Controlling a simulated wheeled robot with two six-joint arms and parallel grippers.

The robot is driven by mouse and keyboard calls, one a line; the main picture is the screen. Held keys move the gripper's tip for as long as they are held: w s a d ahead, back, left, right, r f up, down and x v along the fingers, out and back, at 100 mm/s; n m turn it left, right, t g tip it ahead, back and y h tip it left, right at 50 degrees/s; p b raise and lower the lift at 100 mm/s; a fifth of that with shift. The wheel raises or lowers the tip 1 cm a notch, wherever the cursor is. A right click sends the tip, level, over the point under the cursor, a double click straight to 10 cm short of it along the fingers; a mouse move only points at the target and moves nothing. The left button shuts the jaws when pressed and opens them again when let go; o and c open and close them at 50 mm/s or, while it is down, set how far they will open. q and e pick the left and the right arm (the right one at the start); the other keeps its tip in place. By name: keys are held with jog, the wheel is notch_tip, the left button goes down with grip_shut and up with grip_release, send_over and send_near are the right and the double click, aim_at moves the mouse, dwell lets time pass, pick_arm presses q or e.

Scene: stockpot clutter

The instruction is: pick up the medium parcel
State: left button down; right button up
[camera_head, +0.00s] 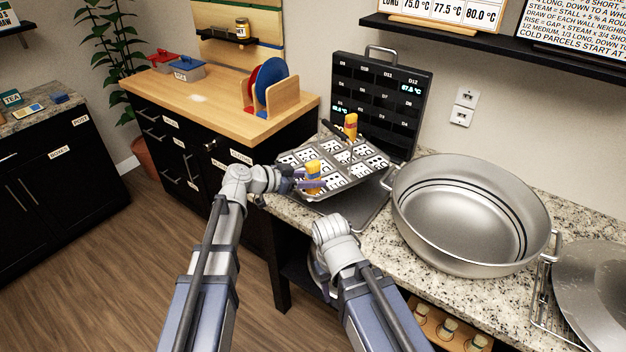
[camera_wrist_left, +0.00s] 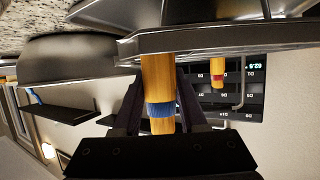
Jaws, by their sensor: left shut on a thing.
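A yellow-orange cylindrical parcel (camera_head: 313,170) stands upright at the front left of the dark tray of dotted cards (camera_head: 335,190). My left gripper (camera_head: 306,183) is shut on it. The left wrist view shows this parcel (camera_wrist_left: 157,75) with a blue band (camera_wrist_left: 160,109) between the two fingers, its other end against the tray (camera_wrist_left: 225,40). A second yellow-orange parcel (camera_head: 350,122) stands farther back on the tray; it has a red band in the left wrist view (camera_wrist_left: 217,77). No size label is readable on either parcel. My right gripper is hidden.
A dark display panel (camera_head: 378,95) rises behind the tray. A large steel pot (camera_head: 420,215) stands close on the right, with a round metal lid (camera_head: 590,280) beyond it. A wooden counter with a plate rack (camera_head: 283,98) is at the left.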

aim_at(313, 164)
pick_arm(q)
jog(key=shift+r, duration=0.1)
notch_tip(313, 164, up, 10)
jog(key=p, duration=1)
